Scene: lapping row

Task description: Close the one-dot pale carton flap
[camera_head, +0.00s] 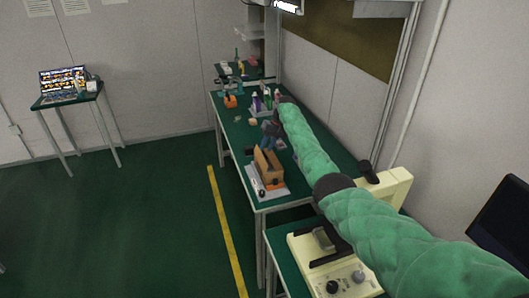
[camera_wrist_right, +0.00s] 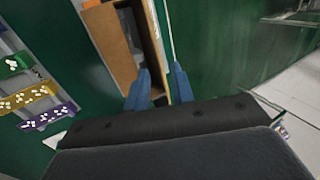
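A tan carton (camera_head: 268,168) stands on the green bench in the head view, below my right gripper (camera_head: 270,130). In the right wrist view the carton (camera_wrist_right: 112,48) has a dark opening between upright tan panels. I cannot make out a one-dot mark on any flap. My left gripper is in neither view.
Green, yellow and purple strips with white pieces (camera_wrist_right: 38,98) lie left of the carton in the wrist view. Several bottles (camera_head: 262,102) and an orange item (camera_head: 230,101) stand farther back. A cream machine (camera_head: 345,278) is at the near right, under my arm.

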